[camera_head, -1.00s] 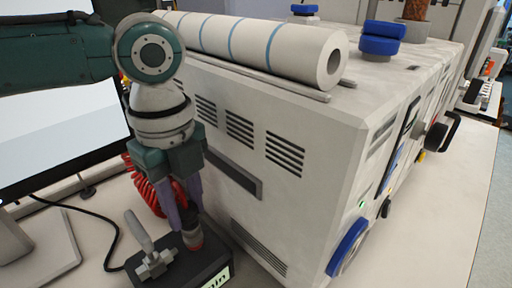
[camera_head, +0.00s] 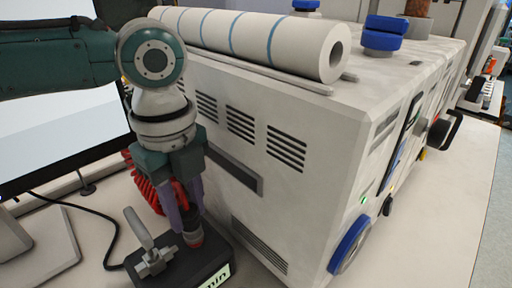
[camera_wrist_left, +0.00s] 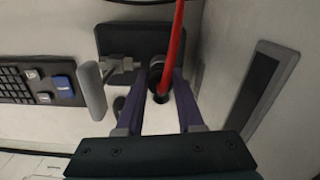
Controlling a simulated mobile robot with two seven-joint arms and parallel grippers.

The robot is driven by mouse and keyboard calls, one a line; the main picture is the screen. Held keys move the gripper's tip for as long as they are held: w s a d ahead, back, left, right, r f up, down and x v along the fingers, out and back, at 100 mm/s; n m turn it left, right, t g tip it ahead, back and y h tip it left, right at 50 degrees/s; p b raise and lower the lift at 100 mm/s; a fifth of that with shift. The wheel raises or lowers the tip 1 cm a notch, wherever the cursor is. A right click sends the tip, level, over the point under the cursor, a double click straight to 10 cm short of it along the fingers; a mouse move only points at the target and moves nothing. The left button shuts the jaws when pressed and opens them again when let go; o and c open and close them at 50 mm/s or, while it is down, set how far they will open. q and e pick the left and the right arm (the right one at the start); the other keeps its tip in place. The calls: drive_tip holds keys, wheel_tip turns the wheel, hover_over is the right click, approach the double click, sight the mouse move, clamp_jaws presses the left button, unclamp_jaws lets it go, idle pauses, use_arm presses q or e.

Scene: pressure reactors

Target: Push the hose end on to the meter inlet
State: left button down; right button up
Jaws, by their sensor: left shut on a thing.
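The hose end is at the meter's top. The inlet is hidden, so I cannot tell whether the hose end is seated or just above it. The coiled red hose (camera_head: 146,188) hangs behind the gripper. My right gripper is not in view.
A metal lever valve (camera_head: 152,257) stands beside the hose end on the meter. A large white cabinet (camera_head: 305,190) rises close on the right. A monitor (camera_head: 55,135) and black cable (camera_head: 108,222) are to the left. A keyboard (camera_wrist_left: 30,85) shows in the wrist view.

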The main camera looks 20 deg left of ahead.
sight(186, 208)
use_arm(q)
drive_tip(key=shift+f, duration=0.25)
idle(0.3)
unclamp_jaws()
drive_tip(key=shift+r, duration=0.1)
idle(0.4)
drive_tip(key=shift+r+p, duration=0.15)
drive_tip(key=shift+p, duration=0.15)
wheel_tip(186, 208, up, 7)
drive_tip(key=p, duration=0.7)
drive_tip(key=shift+p, duration=0.4)
